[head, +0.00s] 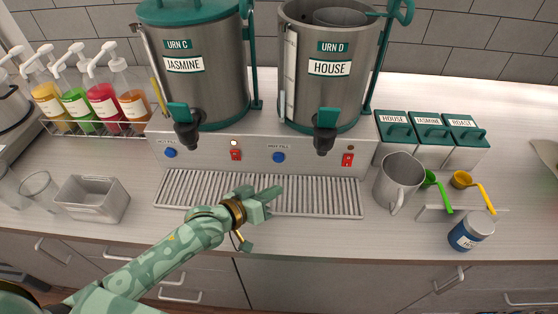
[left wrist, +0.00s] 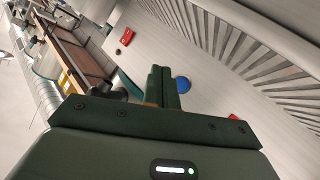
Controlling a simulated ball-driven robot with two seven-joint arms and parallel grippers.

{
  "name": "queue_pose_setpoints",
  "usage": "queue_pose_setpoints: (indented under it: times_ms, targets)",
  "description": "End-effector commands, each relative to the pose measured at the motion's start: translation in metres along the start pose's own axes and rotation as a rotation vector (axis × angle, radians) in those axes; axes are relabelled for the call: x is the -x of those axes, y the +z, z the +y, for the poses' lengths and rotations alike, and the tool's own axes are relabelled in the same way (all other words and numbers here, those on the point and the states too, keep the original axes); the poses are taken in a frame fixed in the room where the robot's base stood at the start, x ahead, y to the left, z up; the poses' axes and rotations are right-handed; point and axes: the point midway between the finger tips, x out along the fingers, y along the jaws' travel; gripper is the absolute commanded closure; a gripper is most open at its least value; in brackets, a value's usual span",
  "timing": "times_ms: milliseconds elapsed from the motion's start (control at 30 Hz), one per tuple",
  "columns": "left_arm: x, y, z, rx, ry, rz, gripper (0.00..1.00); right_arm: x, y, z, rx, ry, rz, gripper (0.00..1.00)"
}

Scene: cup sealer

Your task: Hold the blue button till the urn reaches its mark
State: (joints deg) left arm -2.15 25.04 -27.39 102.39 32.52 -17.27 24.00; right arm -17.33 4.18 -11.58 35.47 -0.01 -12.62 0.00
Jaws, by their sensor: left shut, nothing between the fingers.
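Urn C (head: 200,85), labelled JASMINE, has its teal lid on. Urn D (head: 325,90), labelled HOUSE, stands to its right with an open top and a pale sight gauge (head: 291,65) on its left side. Below them the base panel carries a left blue button (head: 171,153) and a right blue button (head: 279,158). My left gripper (head: 270,194) is shut and empty, above the drip tray and in front of the right button. In the left wrist view its closed fingers (left wrist: 162,84) are beside a blue button (left wrist: 182,84); contact cannot be told.
Red switches (head: 235,155) (head: 347,160) sit on the panel. The slatted drip tray (head: 180,190) is bare. A metal pitcher (head: 398,180), scoops and a blue jar (head: 470,231) stand right. Syrup bottles (head: 103,95) and a grey bin (head: 92,200) are left.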

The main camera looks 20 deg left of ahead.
Motion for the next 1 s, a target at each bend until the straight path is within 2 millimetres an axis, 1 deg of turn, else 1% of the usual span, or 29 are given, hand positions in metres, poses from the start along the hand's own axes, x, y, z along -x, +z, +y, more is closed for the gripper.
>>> queue_pose_setpoints:
  times_ms: [33, 300, 400, 600, 1000]
  targets:
    - [-0.006, -0.001, -0.006, -0.003, 0.0, 0.001, 1.0, -0.008, 0.001, 0.001, 0.001, 0.002, 0.0, 1.0]
    - [-0.033, -0.019, -0.025, -0.002, -0.001, 0.0, 1.0, -0.035, 0.006, 0.004, 0.001, 0.005, -0.007, 1.0]
    - [-0.04, -0.027, -0.03, -0.003, -0.001, 0.0, 1.0, -0.035, 0.006, 0.004, 0.001, 0.006, -0.007, 1.0]
    - [-0.049, -0.034, -0.036, -0.001, -0.001, -0.001, 1.0, -0.038, 0.007, 0.005, 0.001, 0.007, -0.007, 1.0]
    - [-0.05, -0.036, -0.036, -0.001, 0.0, -0.001, 1.0, -0.038, 0.007, 0.005, 0.0, 0.007, -0.007, 1.0]
